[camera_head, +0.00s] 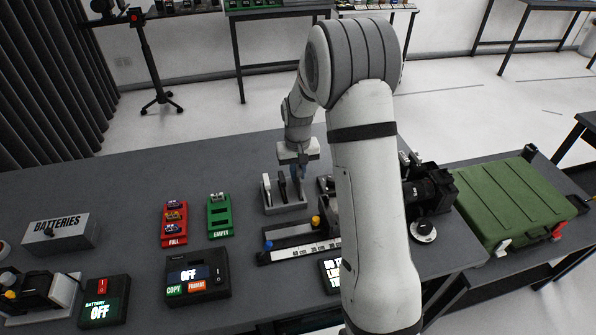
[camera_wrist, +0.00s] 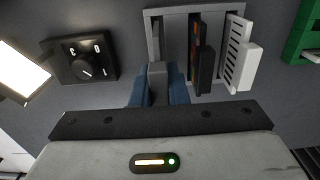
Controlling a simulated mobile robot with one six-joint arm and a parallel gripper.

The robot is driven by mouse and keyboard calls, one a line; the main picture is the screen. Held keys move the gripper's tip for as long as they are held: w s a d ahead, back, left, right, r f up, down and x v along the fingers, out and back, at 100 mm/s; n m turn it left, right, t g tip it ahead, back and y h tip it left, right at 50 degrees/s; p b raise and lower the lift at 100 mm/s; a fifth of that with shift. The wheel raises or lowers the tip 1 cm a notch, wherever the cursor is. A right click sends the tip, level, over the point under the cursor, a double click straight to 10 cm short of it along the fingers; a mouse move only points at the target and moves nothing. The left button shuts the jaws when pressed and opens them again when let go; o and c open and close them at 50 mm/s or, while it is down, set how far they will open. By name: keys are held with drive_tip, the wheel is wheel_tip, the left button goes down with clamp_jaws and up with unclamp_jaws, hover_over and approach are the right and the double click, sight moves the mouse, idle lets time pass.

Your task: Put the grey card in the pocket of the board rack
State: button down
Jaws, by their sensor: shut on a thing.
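My gripper (camera_wrist: 152,90) is shut, its blue fingers on either side of a grey card (camera_wrist: 157,72), seen nearly end-on. The grey board rack (camera_wrist: 153,24) lies just beyond the fingers in the wrist view. A dark card (camera_wrist: 205,70) and a white slotted card (camera_wrist: 238,55) stand in it, to the right of the grey card. The grey card lines up with the rack's left part; whether it is inside a pocket I cannot tell. In the head view my gripper (camera_head: 297,172) is over the right part of the rack (camera_head: 286,209), and the arm hides some of that area.
A black dial box (camera_wrist: 80,58) is left of the rack in the wrist view. In the head view, a green EMPTY holder (camera_head: 220,226) and a red FULL holder (camera_head: 174,236) stand left of the rack. A ruler rail (camera_head: 295,252) lies in front, and a camera (camera_head: 428,188) stands right.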

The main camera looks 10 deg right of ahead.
sight(298, 179)
drive_tip(key=shift+f+b, duration=1.1)
drive_tip(key=shift+f, duration=0.45)
drive_tip(key=c, duration=1.3)
unclamp_jaws()
drive_tip(key=shift+c, duration=0.2)
drive_tip(key=shift+r, duration=0.15)
wheel_tip(298, 179, up, 7)
drive_tip(key=shift+f+b, duration=0.1)
drive_tip(key=shift+b, duration=0.4)
drive_tip(key=shift+r, duration=0.4)
